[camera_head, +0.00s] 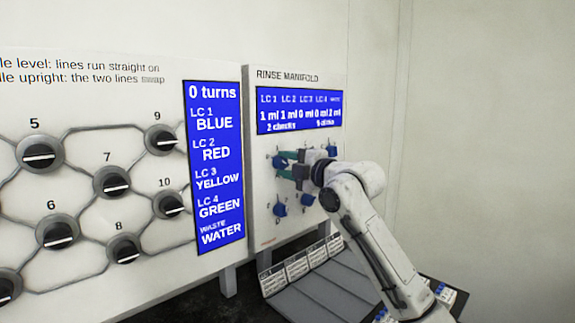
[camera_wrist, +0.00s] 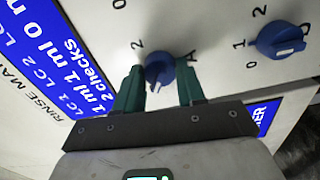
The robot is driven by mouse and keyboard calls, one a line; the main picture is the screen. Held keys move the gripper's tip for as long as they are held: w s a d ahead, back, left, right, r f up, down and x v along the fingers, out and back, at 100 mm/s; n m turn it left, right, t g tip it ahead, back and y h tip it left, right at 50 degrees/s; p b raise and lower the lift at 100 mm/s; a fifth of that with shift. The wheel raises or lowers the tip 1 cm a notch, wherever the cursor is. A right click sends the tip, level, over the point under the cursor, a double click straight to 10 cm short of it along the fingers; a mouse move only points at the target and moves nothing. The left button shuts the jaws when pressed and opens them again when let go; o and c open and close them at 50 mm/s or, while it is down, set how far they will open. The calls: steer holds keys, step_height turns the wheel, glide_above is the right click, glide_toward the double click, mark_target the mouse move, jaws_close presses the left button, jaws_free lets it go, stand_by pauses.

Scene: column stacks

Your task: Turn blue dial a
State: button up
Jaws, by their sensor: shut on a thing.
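Blue dial a (camera_wrist: 158,70) sits on the white rinse manifold panel (camera_head: 262,222), with a letter A beside it in the wrist view. Its white mark shows at its lower edge there. My gripper (camera_wrist: 160,82) has one green finger on each side of the dial and is shut on it. In the head view the gripper (camera_head: 284,164) reaches the panel's upper left dial, and blue dial a (camera_head: 278,161) is partly hidden by the fingers. The manifold display (camera_head: 299,110) reads 1 ml, 1 ml, 0 ml, 0 ml, 2 ml, with 2 checks; its clicks count is hard to read.
Another blue dial (camera_wrist: 281,40) is right of my gripper in the wrist view. Lower blue dials (camera_head: 280,210) show under it in the head view. A panel of black knobs (camera_head: 112,181) and a blue screen (camera_head: 214,165) stand left. Grey trays (camera_head: 318,300) lie below.

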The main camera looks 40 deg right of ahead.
steer(key=m+p, duration=0.1)
steer(key=m, duration=0.5)
steer(key=shift+p, duration=0.35)
steer(key=m+p, duration=0.2)
steer(key=m, duration=0.3)
steer(key=shift+m, duration=0.3)
steer(key=m+p, duration=0.4)
steer(key=m, duration=0.2)
steer(key=shift+f+m+p, duration=0.15)
steer(key=shift+m+p, duration=1.4)
steer(key=shift+m, duration=1.05)
steer(key=o, duration=1)
steer(key=shift+o, duration=0.2)
